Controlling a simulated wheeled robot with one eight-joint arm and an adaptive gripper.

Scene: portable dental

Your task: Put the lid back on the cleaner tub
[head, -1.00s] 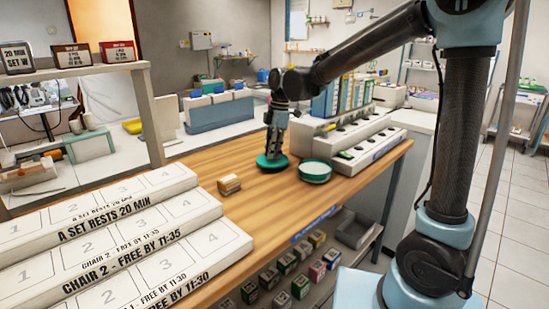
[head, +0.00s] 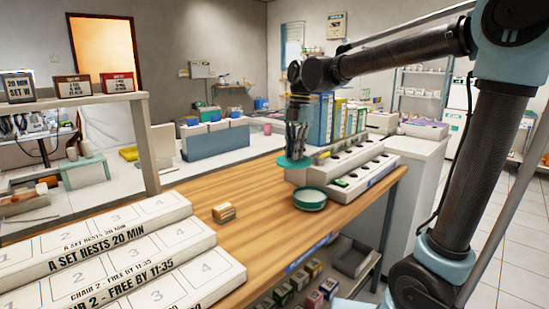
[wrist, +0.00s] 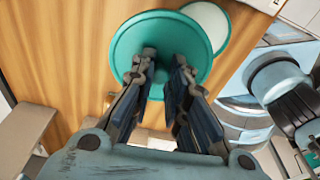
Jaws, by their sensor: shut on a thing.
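The teal round lid (head: 294,163) hangs level from my gripper (head: 296,150), above the wooden counter. In the wrist view my gripper (wrist: 161,66) is shut on the lid's middle knob, with the wide lid (wrist: 130,45) spread below the fingers. The cleaner tub (head: 310,199) is a low, round green tub standing open on the counter, just below and to the right of the lid in the head view. In the wrist view the tub (wrist: 212,22) shows a pale inside and a green rim, partly hidden behind the lid.
A white stepped rack with slots (head: 345,170) stands right behind the tub, with upright folders (head: 327,118) beyond. A small orange-brown box (head: 223,212) lies on the counter to the left. White numbered trays (head: 110,250) fill the front left. Bare counter (head: 255,190) lies between.

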